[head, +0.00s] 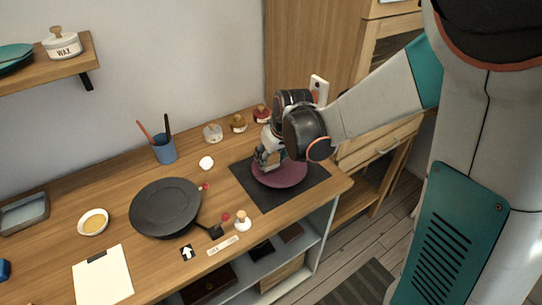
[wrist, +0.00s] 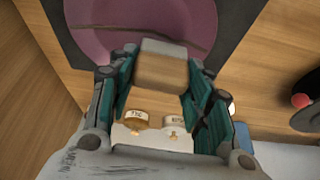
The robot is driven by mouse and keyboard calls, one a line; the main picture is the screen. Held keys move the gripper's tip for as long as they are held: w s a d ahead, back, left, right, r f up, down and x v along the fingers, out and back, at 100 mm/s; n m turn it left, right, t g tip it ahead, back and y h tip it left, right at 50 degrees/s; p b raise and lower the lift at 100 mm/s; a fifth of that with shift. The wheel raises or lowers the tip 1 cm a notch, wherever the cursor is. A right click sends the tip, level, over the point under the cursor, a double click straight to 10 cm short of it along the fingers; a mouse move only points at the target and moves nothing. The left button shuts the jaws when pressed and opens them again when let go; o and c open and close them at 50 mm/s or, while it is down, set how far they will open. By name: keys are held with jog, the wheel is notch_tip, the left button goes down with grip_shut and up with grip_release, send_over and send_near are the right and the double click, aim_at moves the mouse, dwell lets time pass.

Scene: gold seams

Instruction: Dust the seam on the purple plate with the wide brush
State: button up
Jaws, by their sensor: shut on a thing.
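The purple plate (head: 283,176) lies on a dark mat (head: 262,193) at the right end of the bench. In the wrist view the plate (wrist: 105,25) fills the top, with a thin dark seam (wrist: 190,42) running across it. My gripper (head: 262,160) is over the plate's left part, pointing down. In the wrist view it is shut on a blocky tan piece with a grey end (wrist: 162,65), which looks like the wide brush. Its grey end lies close to the seam; whether it touches the plate cannot be told. The bristles are not clearly visible.
A small white bottle (head: 242,222) is near the front edge. A blue cup with brushes (head: 164,150) and small jars (head: 238,123) stand at the back.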

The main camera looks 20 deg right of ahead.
notch_tip(320, 180, up, 5)
jog(key=p, duration=0.3)
jog(key=shift+f, duration=0.3)
dwell(0.4)
